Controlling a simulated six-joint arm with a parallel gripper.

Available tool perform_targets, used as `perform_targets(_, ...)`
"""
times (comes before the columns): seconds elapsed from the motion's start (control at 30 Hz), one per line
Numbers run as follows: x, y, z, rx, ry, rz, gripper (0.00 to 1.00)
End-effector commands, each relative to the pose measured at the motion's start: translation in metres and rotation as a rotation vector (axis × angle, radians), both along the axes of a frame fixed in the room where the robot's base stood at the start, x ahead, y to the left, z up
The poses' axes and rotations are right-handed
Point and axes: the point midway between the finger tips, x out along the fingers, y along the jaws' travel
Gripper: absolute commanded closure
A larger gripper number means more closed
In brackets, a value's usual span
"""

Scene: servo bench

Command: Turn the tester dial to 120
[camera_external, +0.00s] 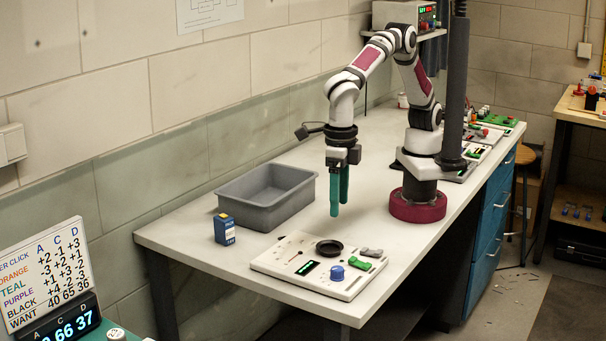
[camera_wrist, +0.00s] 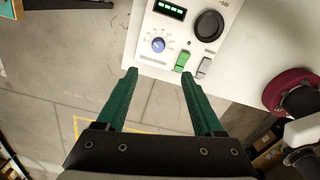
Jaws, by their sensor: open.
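The tester is a white panel (camera_external: 287,267) lying at the near end of the bench. It carries a blue dial (camera_external: 337,273), a lit green display (camera_external: 307,268), a round black dish-like part (camera_external: 329,248), a green rocker (camera_external: 371,253) and a grey rocker (camera_external: 365,264). In the wrist view the blue dial (camera_wrist: 158,45) has a white pointer mark and a ring of small marks; the display digits (camera_wrist: 169,9) are too small to read. My gripper (camera_external: 339,212) points down above the bench, its teal fingers apart and empty. In the wrist view my gripper (camera_wrist: 157,75) is clear of the dial.
A grey bin (camera_external: 266,197) stands behind the panel, with a small blue box (camera_external: 224,229) beside it. A sign with coloured words and numbers (camera_external: 45,272) stands at the lower left, above a display reading partly 66 37 (camera_external: 75,325). Bare bench top lies around the panel.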

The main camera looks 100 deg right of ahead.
Motion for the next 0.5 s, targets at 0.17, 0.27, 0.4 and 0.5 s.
perform_targets(0.17, -0.001, 0.004, -0.029, -0.005, 0.001, 0.046, 0.31)
perform_targets(0.27, -0.001, 0.004, -0.060, -0.006, 0.002, 0.044, 0.31)
perform_targets(0.4, 0.000, 0.004, -0.102, -0.004, 0.001, 0.042, 0.31)
perform_targets(0.5, 0.000, 0.004, -0.127, -0.003, 0.001, 0.041, 0.31)
